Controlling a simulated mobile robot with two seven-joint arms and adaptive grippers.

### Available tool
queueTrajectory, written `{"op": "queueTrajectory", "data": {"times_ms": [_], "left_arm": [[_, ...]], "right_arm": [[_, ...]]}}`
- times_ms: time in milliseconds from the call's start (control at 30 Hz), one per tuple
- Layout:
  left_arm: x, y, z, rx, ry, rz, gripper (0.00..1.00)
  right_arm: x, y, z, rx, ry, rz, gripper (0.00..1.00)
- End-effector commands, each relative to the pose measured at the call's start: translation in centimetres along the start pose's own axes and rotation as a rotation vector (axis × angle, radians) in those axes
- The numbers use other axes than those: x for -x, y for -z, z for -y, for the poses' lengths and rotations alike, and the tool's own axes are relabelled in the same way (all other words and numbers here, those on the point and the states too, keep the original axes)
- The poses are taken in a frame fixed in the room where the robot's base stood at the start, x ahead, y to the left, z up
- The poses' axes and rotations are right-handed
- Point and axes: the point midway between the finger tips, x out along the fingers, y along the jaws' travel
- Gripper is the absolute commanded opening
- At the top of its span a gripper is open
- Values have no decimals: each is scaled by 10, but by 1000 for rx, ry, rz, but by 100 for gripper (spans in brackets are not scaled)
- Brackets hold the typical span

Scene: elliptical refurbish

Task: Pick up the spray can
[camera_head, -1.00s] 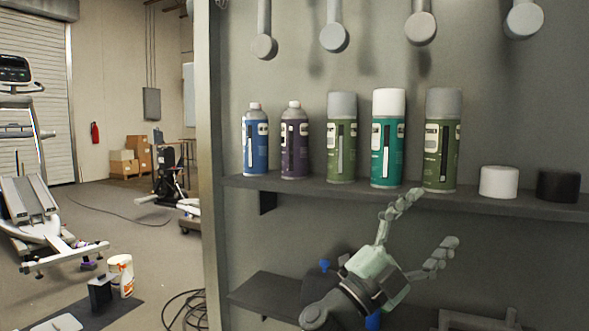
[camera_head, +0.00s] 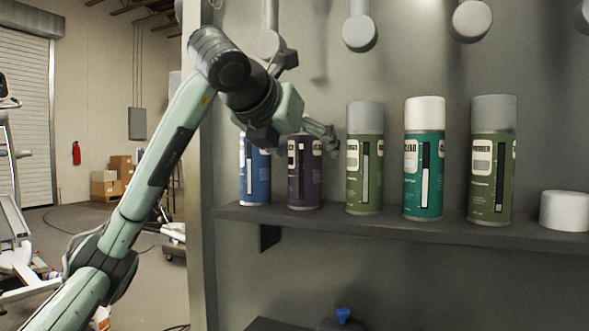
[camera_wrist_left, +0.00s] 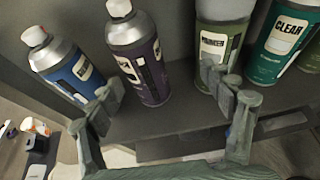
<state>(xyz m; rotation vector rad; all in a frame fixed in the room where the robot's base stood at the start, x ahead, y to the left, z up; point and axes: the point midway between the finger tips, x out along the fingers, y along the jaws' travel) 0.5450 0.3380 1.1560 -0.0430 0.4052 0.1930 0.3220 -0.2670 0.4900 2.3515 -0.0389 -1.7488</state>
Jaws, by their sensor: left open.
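Spray cans stand upright in a row on a grey shelf: a blue can (camera_head: 254,180), a purple can (camera_head: 304,182), a green grey-capped can (camera_head: 365,165), a teal white-capped can (camera_head: 424,165) and another green can (camera_head: 492,165). My left gripper (camera_head: 318,138) is in front of the blue and purple cans, hiding their tops. In the left wrist view it is open and empty (camera_wrist_left: 163,85), with the purple can (camera_wrist_left: 140,62) beyond the gap between its fingers. The right finger overlaps the green can (camera_wrist_left: 218,35). The blue can (camera_wrist_left: 65,65) lies left of the left finger. My right gripper is out of view.
A white cylinder (camera_head: 565,211) stands on the shelf (camera_head: 400,228) at right. Grey pegs (camera_head: 359,32) hang from the wall above the cans. The cabinet's side edge (camera_head: 198,250) rises at left. A lower shelf holds something with a blue top (camera_head: 343,314).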

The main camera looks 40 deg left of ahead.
Motion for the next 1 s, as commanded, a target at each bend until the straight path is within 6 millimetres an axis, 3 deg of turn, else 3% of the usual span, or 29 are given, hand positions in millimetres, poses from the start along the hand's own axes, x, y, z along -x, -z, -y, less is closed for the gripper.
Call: {"op": "queueTrajectory", "data": {"times_ms": [167, 533, 700, 1000], "left_arm": [[7, -5, -19, 28, -69, 12, 80], [-37, -8, -22, 29, -72, 9, 80], [-61, -8, -23, 29, -71, 10, 80], [-68, -9, -23, 27, -70, 14, 80]], "right_arm": [[0, -1, -2, -1, -4, 2, 40], [0, 0, -7, 7, -12, 1, 40], [-12, -4, -5, 8, -8, 12, 40], [-16, -2, -2, 3, -2, 10, 40]]}}
